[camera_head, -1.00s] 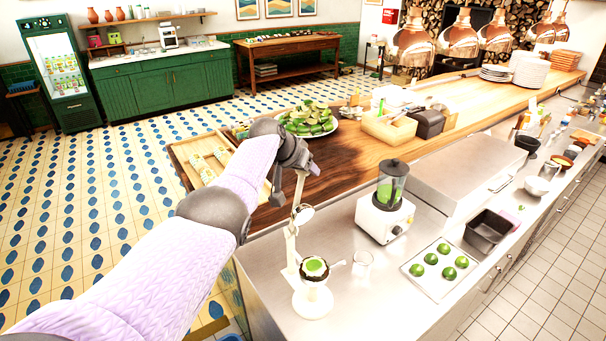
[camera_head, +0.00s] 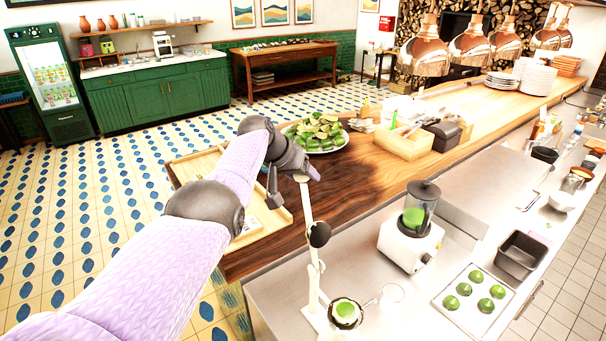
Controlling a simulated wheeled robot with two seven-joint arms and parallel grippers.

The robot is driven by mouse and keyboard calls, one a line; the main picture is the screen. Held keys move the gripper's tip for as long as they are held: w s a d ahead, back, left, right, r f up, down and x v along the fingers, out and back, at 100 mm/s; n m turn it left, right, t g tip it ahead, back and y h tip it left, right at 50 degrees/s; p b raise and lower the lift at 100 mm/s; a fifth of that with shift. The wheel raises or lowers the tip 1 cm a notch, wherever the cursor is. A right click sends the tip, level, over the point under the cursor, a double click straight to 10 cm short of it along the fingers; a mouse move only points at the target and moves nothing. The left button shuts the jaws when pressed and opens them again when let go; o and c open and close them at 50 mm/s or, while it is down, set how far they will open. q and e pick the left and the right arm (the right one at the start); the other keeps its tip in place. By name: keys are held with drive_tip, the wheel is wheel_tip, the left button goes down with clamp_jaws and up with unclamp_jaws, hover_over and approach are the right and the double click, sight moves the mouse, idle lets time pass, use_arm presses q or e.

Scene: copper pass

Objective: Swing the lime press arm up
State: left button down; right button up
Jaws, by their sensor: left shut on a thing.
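The lime press stands at the front left of the steel counter. Its pale arm (camera_head: 307,207) points steeply up, with a dark round press head (camera_head: 319,234) on its side, well above the cup. A cut lime half (camera_head: 345,310) sits face up in the dark cup (camera_head: 344,322) at the bottom. My left gripper (camera_head: 301,175) is shut on the top end of the press arm; its fingers are partly hidden by the wrist. My right gripper is not in view.
A clear glass (camera_head: 391,297) stands right of the cup, near a blender (camera_head: 414,232) with green liquid. A white tray (camera_head: 447,302) holds several limes. A plate of limes (camera_head: 318,146) and a wooden tray (camera_head: 268,229) lie on the wooden counter behind.

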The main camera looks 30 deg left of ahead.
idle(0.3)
use_arm(q)
drive_tip(key=shift+c, duration=0.6)
unclamp_jaws()
drive_tip(key=shift+s+a+r+p, duration=0.15)
drive_tip(key=shift+s+r+p, duration=0.1)
drive_tip(key=shift+r+p, duration=0.3)
drive_tip(key=shift+p+v, duration=0.65)
drive_tip(key=shift+v, duration=0.45)
drive_tip(key=b+v, duration=0.1)
drive_tip(key=v, duration=0.5)
drive_tip(key=shift+s, duration=0.3)
drive_tip(key=shift+a+r, duration=0.1)
